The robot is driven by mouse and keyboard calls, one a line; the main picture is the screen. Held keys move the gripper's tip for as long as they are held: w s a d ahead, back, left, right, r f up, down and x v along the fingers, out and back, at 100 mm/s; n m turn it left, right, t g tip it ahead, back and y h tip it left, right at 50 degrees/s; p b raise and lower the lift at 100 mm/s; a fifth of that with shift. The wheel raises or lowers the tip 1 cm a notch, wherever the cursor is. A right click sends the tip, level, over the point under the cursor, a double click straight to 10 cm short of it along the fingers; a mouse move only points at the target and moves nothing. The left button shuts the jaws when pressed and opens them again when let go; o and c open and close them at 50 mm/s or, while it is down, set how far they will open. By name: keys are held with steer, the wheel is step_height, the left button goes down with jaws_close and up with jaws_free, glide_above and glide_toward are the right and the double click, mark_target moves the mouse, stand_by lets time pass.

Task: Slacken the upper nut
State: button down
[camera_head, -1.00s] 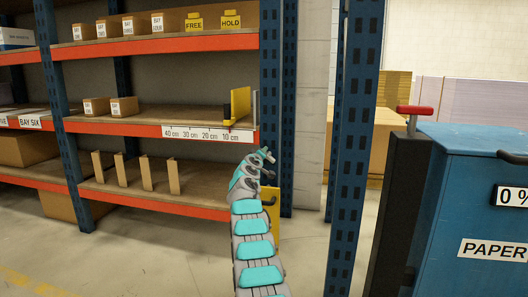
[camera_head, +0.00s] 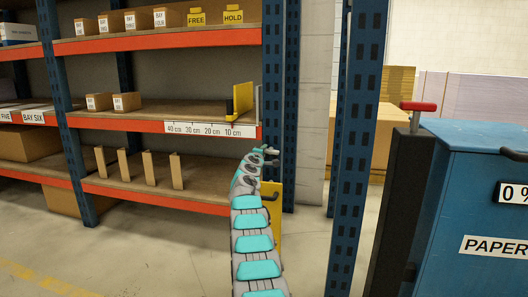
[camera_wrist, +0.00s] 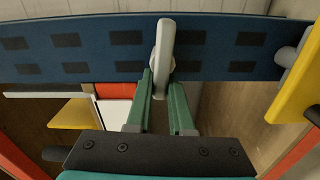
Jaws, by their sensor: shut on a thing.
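My gripper (camera_wrist: 163,84) has its two green fingers shut on a pale grey, elongated wing-like nut (camera_wrist: 165,40), which stands against the slotted blue upright (camera_wrist: 222,56) in the wrist view. A second grey knob (camera_wrist: 289,57) sits at the right, beside a yellow plate (camera_wrist: 302,85). In the head view my gripper (camera_head: 271,156) is at the blue upright, below the scale strip (camera_head: 210,129) and the upper yellow stop (camera_head: 243,98). The nut is too small to make out there.
Orange shelf beams (camera_head: 150,198) and boards run left of the upright. Small wooden blocks (camera_head: 149,169) stand on the lower shelf. A lower yellow panel (camera_head: 275,228) hangs beside my arm. A blue bin (camera_head: 470,190) and another blue upright (camera_head: 356,130) stand to the right.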

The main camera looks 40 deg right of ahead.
stand_by(0.3)
steer(key=c, duration=0.8)
jaws_free()
steer(key=shift+a+b, duration=0.2)
steer(key=shift+b, duration=0.2)
steer(key=shift+s+a+b, duration=0.3)
steer(key=shift+a+b, duration=0.05)
steer(key=shift+b, duration=0.5)
steer(key=b+v, duration=0.5)
steer(key=v, duration=0.1)
steer(key=shift+a, duration=0.2)
steer(key=shift+s, duration=0.25)
